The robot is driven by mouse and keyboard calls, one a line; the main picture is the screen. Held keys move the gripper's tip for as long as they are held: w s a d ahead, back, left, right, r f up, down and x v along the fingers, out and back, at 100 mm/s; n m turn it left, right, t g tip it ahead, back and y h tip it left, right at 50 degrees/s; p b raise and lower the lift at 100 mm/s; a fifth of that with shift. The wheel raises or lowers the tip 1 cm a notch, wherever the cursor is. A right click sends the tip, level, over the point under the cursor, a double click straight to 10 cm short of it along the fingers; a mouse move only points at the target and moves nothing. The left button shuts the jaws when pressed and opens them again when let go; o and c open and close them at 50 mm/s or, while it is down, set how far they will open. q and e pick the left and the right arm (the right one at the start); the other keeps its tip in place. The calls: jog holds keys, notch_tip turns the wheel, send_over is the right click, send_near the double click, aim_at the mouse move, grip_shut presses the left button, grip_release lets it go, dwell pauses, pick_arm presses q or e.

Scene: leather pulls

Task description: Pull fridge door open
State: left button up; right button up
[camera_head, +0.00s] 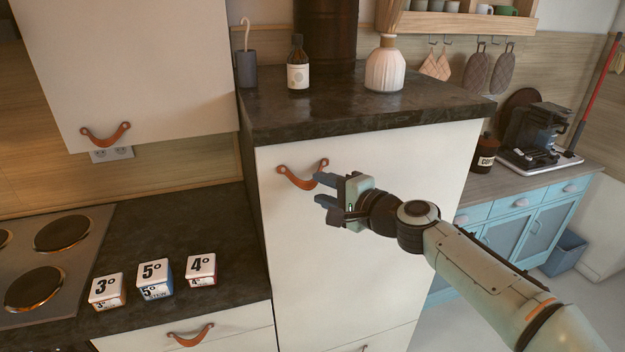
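The fridge door (350,255) is a tall white panel under a dark stone top, and it looks closed. Its brown leather pull (296,182) is a curved strap fixed at both ends near the door's upper left. My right gripper (319,190) is just right of the strap, pointing left. Its two fingers are apart with nothing seen between them. The upper fingertip overlaps the strap's right part in the picture; I cannot tell whether it touches. My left gripper is not in view.
The dark top (350,108) carries a brown bottle (298,65), a white vase (385,68) and a grey cup (246,70). Numbered tins (155,279) stand on the lower counter beside the stove (50,255). A cupboard (130,65) hangs at upper left. Floor shows at lower right.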

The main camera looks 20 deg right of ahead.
aim_at(310, 184)
jog(key=shift+p+x, duration=0.4)
jog(key=shift+x, duration=1.8)
grip_shut()
jog(key=shift+s+f, duration=0.1)
jog(key=shift+s, duration=0.05)
